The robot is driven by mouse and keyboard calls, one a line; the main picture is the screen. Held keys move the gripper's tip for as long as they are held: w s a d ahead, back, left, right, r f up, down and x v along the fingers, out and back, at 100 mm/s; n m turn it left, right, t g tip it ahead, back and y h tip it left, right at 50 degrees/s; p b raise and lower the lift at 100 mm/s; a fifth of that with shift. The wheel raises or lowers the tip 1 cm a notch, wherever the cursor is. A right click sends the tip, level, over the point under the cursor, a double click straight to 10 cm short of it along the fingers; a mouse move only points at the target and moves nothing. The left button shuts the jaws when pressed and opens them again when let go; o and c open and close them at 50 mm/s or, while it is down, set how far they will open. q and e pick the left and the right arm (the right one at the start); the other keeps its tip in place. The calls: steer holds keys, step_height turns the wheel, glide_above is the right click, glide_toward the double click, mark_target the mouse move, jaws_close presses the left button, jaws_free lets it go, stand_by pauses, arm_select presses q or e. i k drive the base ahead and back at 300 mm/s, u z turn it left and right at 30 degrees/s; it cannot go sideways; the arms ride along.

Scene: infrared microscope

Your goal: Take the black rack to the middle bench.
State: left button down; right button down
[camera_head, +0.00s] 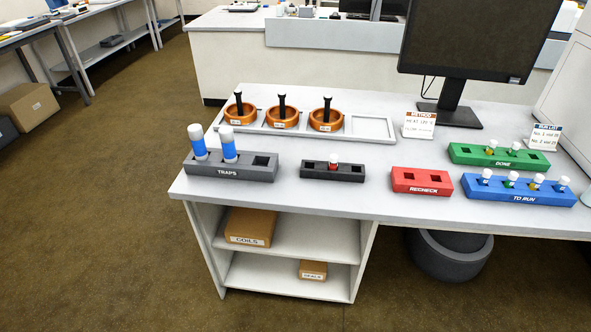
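A small black rack (315,171) lies near the front edge of the white bench (300,206), left of the red rack. Another white bench (228,62) stands behind across a strip of floor; I cannot tell which bench is the middle one. Neither of my grippers is in view.
A red RECHECK rack (421,181), blue TO RUN rack (518,192) and green DONE rack (498,157) stand to the right. Behind are a tray (372,128) with three orange bowls and a monitor (470,40). Brown floor (100,200) is open at left.

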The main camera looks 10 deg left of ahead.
mark_target(346, 172)
steer(key=z, duration=1.2)
steer(key=i, duration=1.15)
steer(key=u, duration=2.85)
